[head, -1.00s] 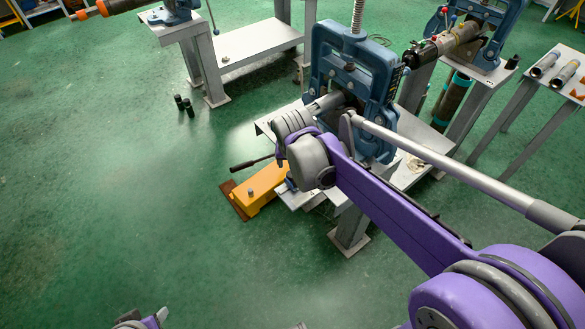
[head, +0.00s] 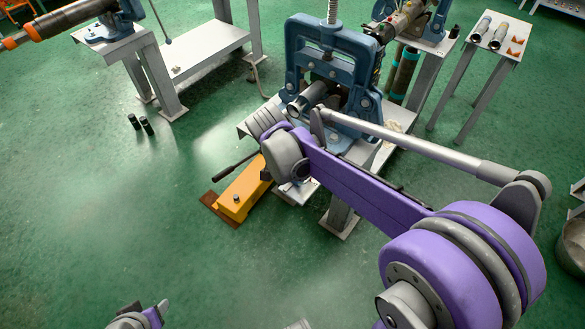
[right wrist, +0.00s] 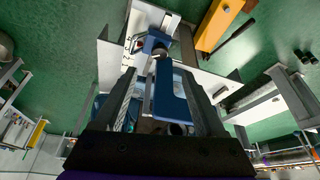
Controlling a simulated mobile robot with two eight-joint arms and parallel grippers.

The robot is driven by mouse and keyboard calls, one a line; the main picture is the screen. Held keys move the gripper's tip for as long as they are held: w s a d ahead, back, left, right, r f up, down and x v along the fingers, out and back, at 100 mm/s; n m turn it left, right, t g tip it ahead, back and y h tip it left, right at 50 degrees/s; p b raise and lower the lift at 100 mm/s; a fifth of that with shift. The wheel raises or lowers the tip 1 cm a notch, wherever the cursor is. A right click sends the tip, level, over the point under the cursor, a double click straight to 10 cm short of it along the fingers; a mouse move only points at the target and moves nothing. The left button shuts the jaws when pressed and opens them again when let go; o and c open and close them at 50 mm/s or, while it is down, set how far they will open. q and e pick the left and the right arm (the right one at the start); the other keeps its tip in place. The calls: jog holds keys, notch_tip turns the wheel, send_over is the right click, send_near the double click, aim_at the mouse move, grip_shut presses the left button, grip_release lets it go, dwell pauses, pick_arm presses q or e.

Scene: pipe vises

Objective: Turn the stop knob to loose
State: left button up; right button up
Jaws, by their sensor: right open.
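In the right wrist view, my right gripper (right wrist: 160,78) is open, its two dark fingers on either side of a blue bar (right wrist: 168,98); I cannot tell whether they touch it. Just beyond the fingertips is a small blue part with a dark round end (right wrist: 157,44) on a white marked plate (right wrist: 118,52); it may be the stop with its knob, but its setting is not readable. In the head view the blue vise (head: 328,62) stands upright on its stand, and my right wrist hides the fingers.
A yellow box (head: 240,192) with a dark lever lies by the vise stand. More vise stands are behind, one with a long dark pipe (head: 75,18). A small table (head: 497,45) holds short pipes. Two black cylinders (head: 140,124) stand on the open green floor.

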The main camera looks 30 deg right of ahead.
jog(key=x, duration=1)
jog(key=shift+d+b, duration=0.1)
jog(key=shift+b, duration=0.3)
grip_shut()
